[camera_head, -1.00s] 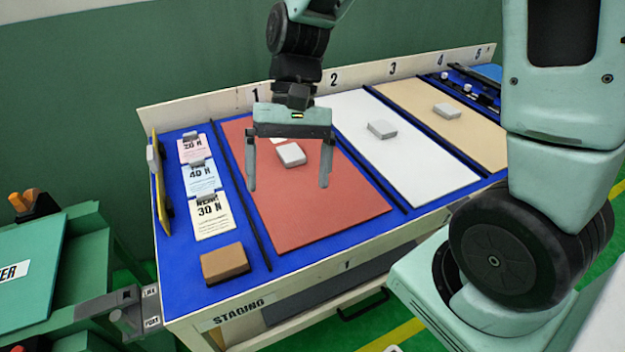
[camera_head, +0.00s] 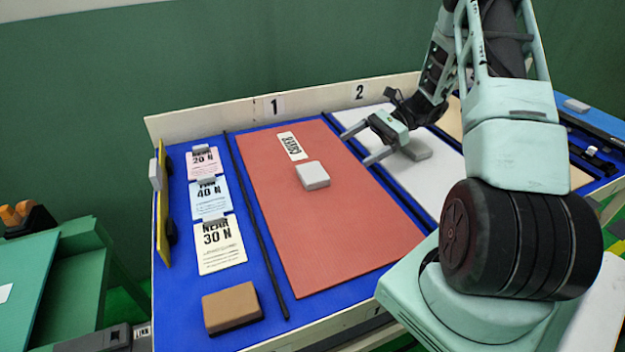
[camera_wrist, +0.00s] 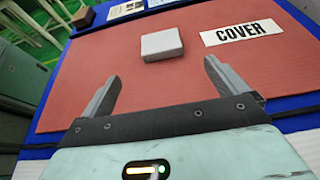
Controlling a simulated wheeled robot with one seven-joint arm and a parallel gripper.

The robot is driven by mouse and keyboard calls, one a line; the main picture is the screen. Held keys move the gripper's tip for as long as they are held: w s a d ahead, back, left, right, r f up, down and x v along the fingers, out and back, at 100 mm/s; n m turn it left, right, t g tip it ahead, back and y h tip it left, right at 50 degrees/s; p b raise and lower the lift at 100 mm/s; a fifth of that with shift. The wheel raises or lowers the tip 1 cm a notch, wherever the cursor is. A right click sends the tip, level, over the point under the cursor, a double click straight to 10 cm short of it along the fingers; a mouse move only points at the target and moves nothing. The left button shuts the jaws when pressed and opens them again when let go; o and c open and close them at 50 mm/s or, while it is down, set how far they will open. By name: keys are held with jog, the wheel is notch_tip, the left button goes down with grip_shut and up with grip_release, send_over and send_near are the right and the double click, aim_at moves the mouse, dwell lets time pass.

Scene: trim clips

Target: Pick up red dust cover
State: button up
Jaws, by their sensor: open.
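The red dust cover (camera_head: 330,227) is a flat red panel in bay 1 of the blue table, with a white COVER label (camera_head: 292,146) at its far end and a grey block (camera_head: 312,175) resting on it. In the wrist view the red cover (camera_wrist: 190,83) fills most of the picture, with the grey block (camera_wrist: 162,45) and the COVER label (camera_wrist: 240,32) beyond my fingers. My gripper (camera_head: 355,146) is open and empty beside the right edge of the cover, near its far end; it also shows in the wrist view (camera_wrist: 160,88).
A white panel (camera_head: 393,122) with a grey block (camera_head: 417,150) lies to the right, partly hidden by my arm. Cards (camera_head: 218,243) and a brown block (camera_head: 231,307) lie left. A low cream back board (camera_head: 215,118) stands behind. Dark strips (camera_head: 255,215) separate the bays.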

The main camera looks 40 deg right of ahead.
send_near(316, 170)
jog(key=x, duration=0.4)
jog(key=shift+s+f, duration=0.15)
jog(key=shift+s, duration=0.05)
jog(key=shift+p+x, duration=0.55)
jog(key=shift+x, duration=2.2)
jog(key=shift+w, duration=0.1)
